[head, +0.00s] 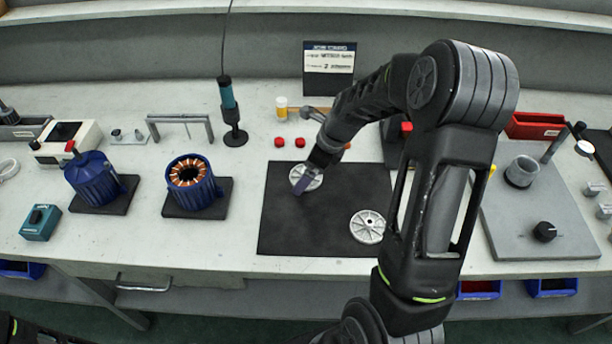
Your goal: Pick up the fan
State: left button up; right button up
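Two pale grey round parts lie at the black mat (285,228) in the head view. One round part (368,227) lies flat at the mat's right side, with a hub hole and openings. The other round part (311,184) is near the mat's upper left, partly covered by my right gripper. I cannot tell for certain which of them is the fan. My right gripper (303,187) is over this upper-left part, with a finger across it. Whether it is open, shut or touching the part is not clear. My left gripper is out of view.
A blue motor housing with copper windings (191,183) and a closed blue motor (93,178) stand left. Red caps (279,142) and a dark screwdriver stand (235,136) are behind the mat. A grey fixture plate (540,217) stands right. My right arm hides the bench between.

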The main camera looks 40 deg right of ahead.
jog(key=shift+c, duration=0.4)
jog(key=c, duration=0.9)
